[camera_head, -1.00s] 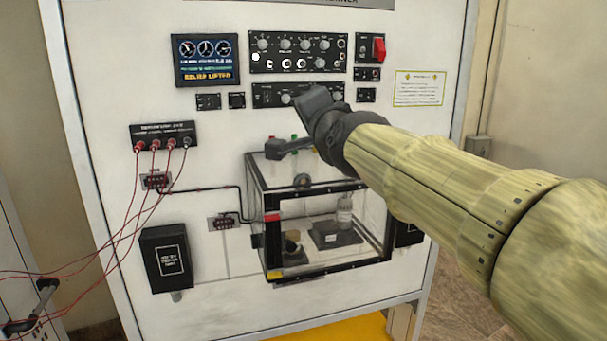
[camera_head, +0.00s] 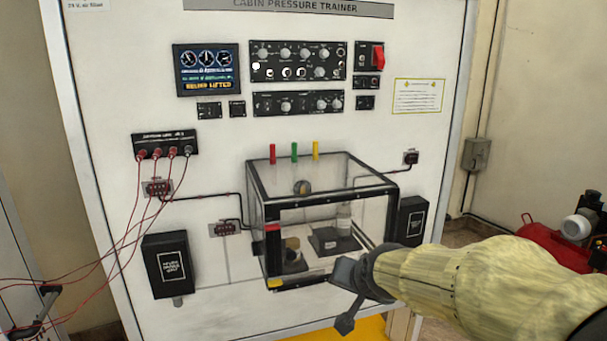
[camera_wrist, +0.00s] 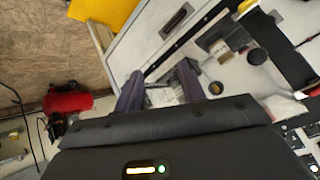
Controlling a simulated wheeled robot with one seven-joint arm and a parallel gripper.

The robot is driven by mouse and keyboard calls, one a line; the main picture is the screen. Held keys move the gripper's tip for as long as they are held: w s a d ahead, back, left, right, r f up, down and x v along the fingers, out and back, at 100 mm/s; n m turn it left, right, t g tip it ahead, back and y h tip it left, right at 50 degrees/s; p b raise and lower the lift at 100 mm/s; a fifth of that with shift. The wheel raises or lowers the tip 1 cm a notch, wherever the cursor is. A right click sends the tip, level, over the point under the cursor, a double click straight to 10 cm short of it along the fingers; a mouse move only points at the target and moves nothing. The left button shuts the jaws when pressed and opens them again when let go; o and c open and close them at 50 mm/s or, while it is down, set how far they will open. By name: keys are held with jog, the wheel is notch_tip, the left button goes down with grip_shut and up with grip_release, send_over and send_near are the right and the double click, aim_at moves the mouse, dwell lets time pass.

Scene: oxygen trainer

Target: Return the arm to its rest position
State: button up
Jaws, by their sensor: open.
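My gripper (camera_head: 345,300) is at the lower right of the clear chamber in the head view, in front of the panel's lower edge. Its fingers point to the left and partly down. In the wrist view, the two dark fingers of my gripper (camera_wrist: 160,88) stand apart with nothing held between them. My arm comes in from the right, in a pale yellow cover. The white trainer panel (camera_head: 110,90) stands upright beyond the arm. The clear chamber (camera_head: 330,180) with black edges sticks out from it.
Red leads (camera_head: 110,240) hang at the left from a black terminal box (camera_head: 165,143). A red compressor (camera_head: 550,245) stands on the floor at the right. A yellow surface (camera_head: 350,332) lies below the panel. A black box (camera_head: 168,265) hangs left of the chamber.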

jog(key=s+d+f+n+g, duration=0.1)
jog(key=s+d+f+g, duration=0.1)
jog(key=s+f, duration=0.4)
jog(key=s+d+f+n+g+h+p, duration=0.1)
jog(key=s+d+f+n+g, duration=0.1)
jog(key=s+f, duration=0.5)
jog(key=shift+s+d+f+n+g, duration=0.3)
jog(key=shift+s+d+g, duration=0.55)
jog(key=shift+s+g, duration=0.25)
jog(key=shift+w, duration=0.1)
dwell(0.3)
